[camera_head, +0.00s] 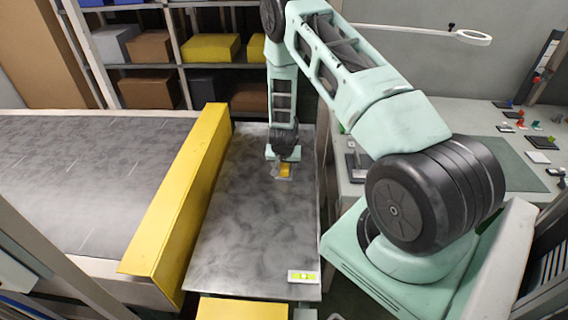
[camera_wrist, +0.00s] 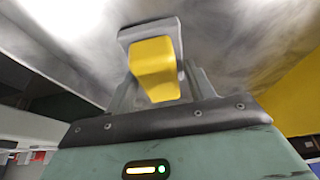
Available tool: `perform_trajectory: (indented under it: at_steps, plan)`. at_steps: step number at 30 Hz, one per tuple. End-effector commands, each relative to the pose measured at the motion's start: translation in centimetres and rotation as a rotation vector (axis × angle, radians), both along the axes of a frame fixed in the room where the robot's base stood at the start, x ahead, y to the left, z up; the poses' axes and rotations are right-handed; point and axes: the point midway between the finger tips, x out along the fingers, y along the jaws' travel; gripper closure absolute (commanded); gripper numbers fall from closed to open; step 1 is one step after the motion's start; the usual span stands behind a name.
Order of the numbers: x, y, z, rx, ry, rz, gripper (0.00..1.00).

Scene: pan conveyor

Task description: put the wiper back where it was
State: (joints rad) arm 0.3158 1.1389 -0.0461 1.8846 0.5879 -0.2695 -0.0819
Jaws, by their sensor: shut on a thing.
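The wiper has a yellow block-like handle and a grey base. In the wrist view the wiper (camera_wrist: 155,68) sits between the fingers of my gripper (camera_wrist: 160,88), which is shut on it. In the head view the wiper (camera_head: 285,171) shows as a small yellow spot under my gripper (camera_head: 280,168), low over the far part of the grey metal plate (camera_head: 240,230). The wiper's grey base is close to the plate's surface; I cannot tell whether it touches. My gripper's fingers are partly hidden by my wrist in the head view.
A yellow barrier (camera_head: 185,200) runs along the plate's left side, with a grey conveyor (camera_head: 80,180) beyond it. A small display (camera_head: 303,276) sits at the plate's near right corner. Shelves with boxes (camera_head: 210,47) stand behind. A workbench (camera_head: 500,140) is at the right.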

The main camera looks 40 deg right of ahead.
Motion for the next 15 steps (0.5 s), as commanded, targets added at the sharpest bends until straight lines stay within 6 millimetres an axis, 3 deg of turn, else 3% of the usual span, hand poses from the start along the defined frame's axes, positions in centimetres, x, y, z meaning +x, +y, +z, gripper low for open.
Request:
perform_trajectory:
  at_steps: [8, 9, 11, 15]
  plan:
    - [0.03, 0.02, -0.35, -0.001, 0.0, 0.001, 0.71]
    - [0.03, 0.02, -0.38, 0.0, 0.0, 0.001, 0.44]
    - [0.03, 0.01, -0.26, 0.0, 0.0, 0.001, 0.27]
    - [0.02, 0.01, -0.25, 0.0, 0.0, 0.001, 0.24]
